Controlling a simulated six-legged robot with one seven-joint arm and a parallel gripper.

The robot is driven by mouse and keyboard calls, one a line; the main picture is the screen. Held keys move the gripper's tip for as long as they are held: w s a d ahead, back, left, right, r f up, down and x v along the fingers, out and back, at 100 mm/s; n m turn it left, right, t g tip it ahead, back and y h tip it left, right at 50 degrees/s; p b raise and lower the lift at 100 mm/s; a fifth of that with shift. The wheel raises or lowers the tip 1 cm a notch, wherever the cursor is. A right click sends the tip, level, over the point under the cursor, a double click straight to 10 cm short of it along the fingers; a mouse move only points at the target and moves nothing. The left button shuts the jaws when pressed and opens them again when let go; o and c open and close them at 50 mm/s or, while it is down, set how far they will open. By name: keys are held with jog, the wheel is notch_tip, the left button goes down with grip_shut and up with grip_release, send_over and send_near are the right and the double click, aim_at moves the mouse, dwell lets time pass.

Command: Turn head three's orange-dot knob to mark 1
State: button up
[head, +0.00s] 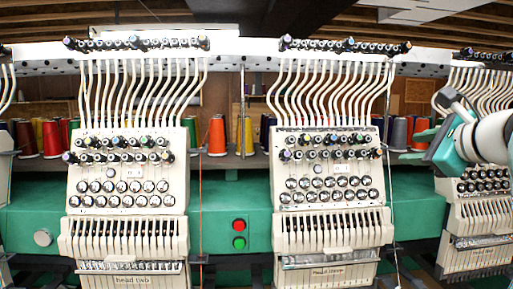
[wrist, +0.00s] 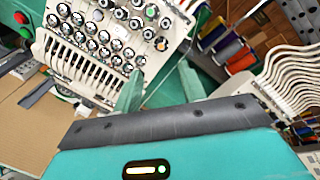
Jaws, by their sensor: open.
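Head three (head: 330,225) is the cream sewing head in the middle right of the head view, with its label low on the front. Its dark knobs (head: 331,139) sit in rows on the upper panel. In the wrist view head three (wrist: 75,55) is tilted at the upper left. A knob with an orange-looking dot (wrist: 151,11) shows near its top right edge, though the dot is small and the mark numbers are unreadable. My teal gripper (head: 422,145) is right of head three, apart from the knobs. Its two fingers (wrist: 160,85) are open and empty in the wrist view.
Head two (head: 125,225) stands to the left, and another head (head: 480,225) is at the right behind my arm. White thread tubes (head: 333,85) rise above head three. Thread cones (head: 398,133) stand on the back shelf. Red and green buttons (head: 239,233) sit between the heads.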

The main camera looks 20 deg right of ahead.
aim_at(380, 152)
jog(key=x, duration=1)
jog(key=shift+w+d+f, duration=0.1)
jog(key=shift+w+d, duration=0.15)
jog(key=shift+w, duration=0.1)
grip_shut()
